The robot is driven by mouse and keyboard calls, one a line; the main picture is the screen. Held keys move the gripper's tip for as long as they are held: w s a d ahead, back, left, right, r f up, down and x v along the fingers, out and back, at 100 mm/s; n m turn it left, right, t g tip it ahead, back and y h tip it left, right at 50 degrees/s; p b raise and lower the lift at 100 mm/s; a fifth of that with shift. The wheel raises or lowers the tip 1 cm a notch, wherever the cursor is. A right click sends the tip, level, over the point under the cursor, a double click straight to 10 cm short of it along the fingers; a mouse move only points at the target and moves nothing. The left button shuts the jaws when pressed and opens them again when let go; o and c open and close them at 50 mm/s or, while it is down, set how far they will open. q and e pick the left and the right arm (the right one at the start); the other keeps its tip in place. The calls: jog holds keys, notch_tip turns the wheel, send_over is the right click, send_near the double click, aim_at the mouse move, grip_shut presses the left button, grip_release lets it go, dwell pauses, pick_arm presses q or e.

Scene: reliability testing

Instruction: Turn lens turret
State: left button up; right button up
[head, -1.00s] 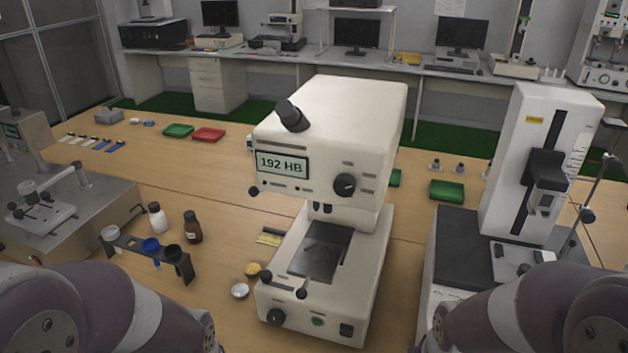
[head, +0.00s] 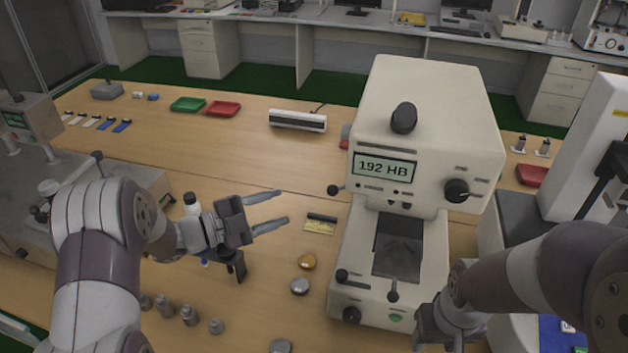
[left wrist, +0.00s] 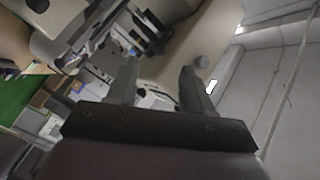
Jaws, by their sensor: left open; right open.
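The hardness tester (head: 425,110) is a cream machine with a display reading 192 HB. Its lens turret (head: 398,200) shows only as small dark parts under the head, above the dark stage (head: 398,245). A lever with a black knob (head: 333,190) sticks out at the left of the head. My left gripper (head: 283,207) is open and empty, left of the tester, fingers pointing right toward it and apart from it. Its two fingers also show in the left wrist view (left wrist: 160,85). My right gripper (head: 438,325) is low by the tester's front right; its fingertips are not clearly visible.
A dark rack and bottle (head: 191,203) stand beneath and behind my left gripper. A gold disc (head: 306,262) and a silver disc (head: 299,286) lie between it and the tester. Small metal weights (head: 188,315) stand at the front left. A white column machine (head: 590,150) stands at right.

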aim_at(333, 188)
pick_arm(q)
jog(key=shift+m, duration=0.3)
jog(key=p+x, duration=0.1)
jog(key=x, duration=0.3)
jog(key=s+r+p+x, duration=0.1)
jog(key=x, duration=0.4)
jog(key=d+p+x, duration=0.1)
jog(key=x, duration=0.3)
jog(key=shift+d+r+p, duration=0.15)
jog(key=shift+r+p, duration=0.05)
jog(key=shift+p, duration=0.1)
jog(key=shift+f, duration=0.1)
grip_shut()
pick_arm(e)
jog(key=r, duration=0.1)
jog(key=d+r, duration=0.1)
jog(key=r, duration=0.1)
jog(key=shift+s+r, duration=0.1)
jog(key=shift+r, duration=0.15)
